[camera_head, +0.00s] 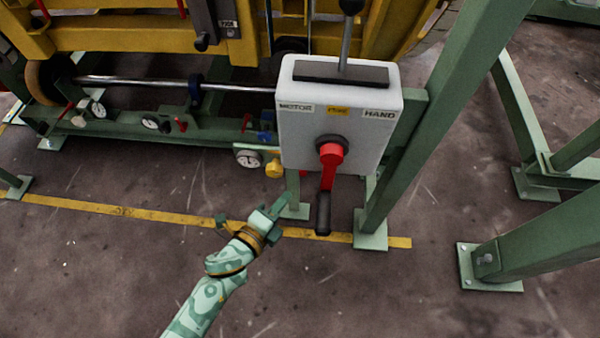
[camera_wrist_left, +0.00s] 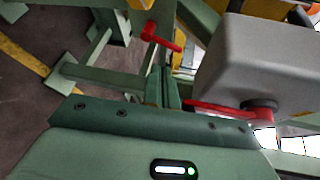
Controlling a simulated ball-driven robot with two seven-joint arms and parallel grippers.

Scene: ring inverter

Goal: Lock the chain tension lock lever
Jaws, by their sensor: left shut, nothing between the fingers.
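A red lever with a black grip (camera_head: 328,182) hangs down from a round pivot on the front of a grey box (camera_head: 300,135). The box carries the labels MOTOR and HAND; no label names the chain tension lock, so I cannot tell if this is its lever. My left gripper (camera_head: 284,204) is shut and empty, below and left of the box, apart from the hanging grip. In the left wrist view, the red lever (camera_wrist_left: 215,108) shows beside the grey box (camera_wrist_left: 258,65), and a smaller red handle (camera_wrist_left: 160,38) shows farther off. My right gripper is out of view.
A green post (camera_head: 440,120) stands right of the box, with a foot plate on the floor. Dial gauges (camera_head: 248,158) and a yellow knob (camera_head: 274,170) sit left of the box. A black-knobbed lever (camera_head: 347,40) rises above it. The floor in front is clear.

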